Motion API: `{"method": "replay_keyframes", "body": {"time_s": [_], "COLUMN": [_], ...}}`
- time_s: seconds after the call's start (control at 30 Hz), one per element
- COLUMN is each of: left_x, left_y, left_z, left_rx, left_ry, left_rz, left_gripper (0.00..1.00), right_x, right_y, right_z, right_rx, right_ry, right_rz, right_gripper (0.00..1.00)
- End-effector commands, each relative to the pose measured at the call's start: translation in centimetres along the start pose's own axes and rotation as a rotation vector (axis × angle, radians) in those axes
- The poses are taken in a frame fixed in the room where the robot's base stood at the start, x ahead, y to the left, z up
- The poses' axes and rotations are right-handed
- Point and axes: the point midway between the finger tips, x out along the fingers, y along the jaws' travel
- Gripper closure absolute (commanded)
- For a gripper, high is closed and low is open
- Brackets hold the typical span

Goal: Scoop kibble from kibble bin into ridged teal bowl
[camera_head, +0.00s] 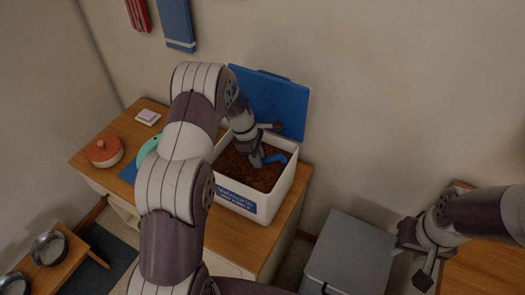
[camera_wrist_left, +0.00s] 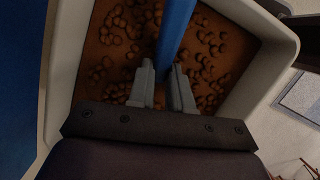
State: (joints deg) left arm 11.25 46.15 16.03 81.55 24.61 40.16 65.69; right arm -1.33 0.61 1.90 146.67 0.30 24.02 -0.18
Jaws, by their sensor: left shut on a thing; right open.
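The kibble bin (camera_head: 289,186) is a white box with a blue label and its blue lid (camera_head: 275,98) raised behind it. Brown kibble (camera_head: 236,172) fills it, and kibble also shows in the left wrist view (camera_wrist_left: 112,45). My left gripper (camera_head: 258,160) is inside the bin opening, shut on the handle of a blue scoop (camera_head: 277,158). The blue handle (camera_wrist_left: 176,30) runs between its fingers (camera_wrist_left: 162,88) in the left wrist view. The scoop's far end is hidden. The teal bowl (camera_head: 147,149) is left of the bin, mostly hidden behind my left arm. My right gripper (camera_head: 415,262) is open and empty.
A grey box (camera_head: 350,258) stands right of the counter. Metal bowls (camera_head: 48,247) sit on a low wooden stand at lower left.

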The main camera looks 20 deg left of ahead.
Motion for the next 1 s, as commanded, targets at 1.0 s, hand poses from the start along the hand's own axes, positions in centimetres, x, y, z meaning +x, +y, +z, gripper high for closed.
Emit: {"method": "replay_keyframes", "body": {"time_s": [1.0], "left_x": [-7.8], "left_y": [-0.1], "left_z": [3.5], "left_rx": [0.005], "left_ry": [0.385], "left_rz": [-0.002], "left_gripper": [1.0], "right_x": [-10.8], "right_y": [0.0], "right_z": [-1.3], "right_rx": [0.0], "right_ry": [-0.001], "right_rz": [0.0], "right_gripper": [0.57]}}
